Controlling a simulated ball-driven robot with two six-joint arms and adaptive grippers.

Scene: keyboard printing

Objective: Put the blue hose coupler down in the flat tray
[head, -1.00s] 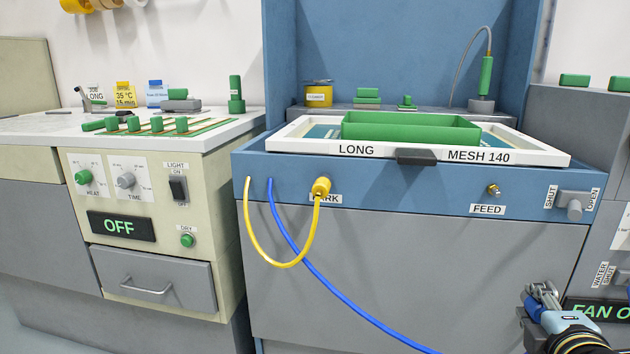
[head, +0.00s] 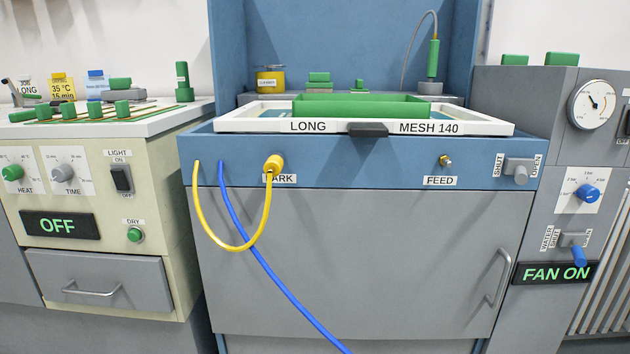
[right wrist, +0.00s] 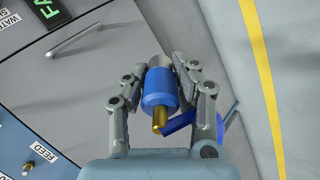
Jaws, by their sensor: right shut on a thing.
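The blue hose coupler (right wrist: 160,88) shows in the right wrist view, a blue cylinder with a brass tip. My right gripper (right wrist: 166,72) is shut on it, one finger on each side. A blue piece (right wrist: 182,122), perhaps its hose, shows beside the coupler and passes behind the right finger. In the head view the blue hose (head: 262,262) hangs from the cabinet front and leaves at the bottom edge. A green open-topped box (head: 360,106) sits on the white-rimmed screen; I cannot tell whether it is the flat tray. My left gripper is not in view.
The yellow hose (head: 232,248) loops to its coupler (head: 273,164) by the PARK label. A brass FEED fitting (head: 445,161) and a SHUT/OPEN valve (head: 520,171) are on the blue panel. A door handle (head: 497,279) stands out at right. The floor has a yellow line (right wrist: 266,80).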

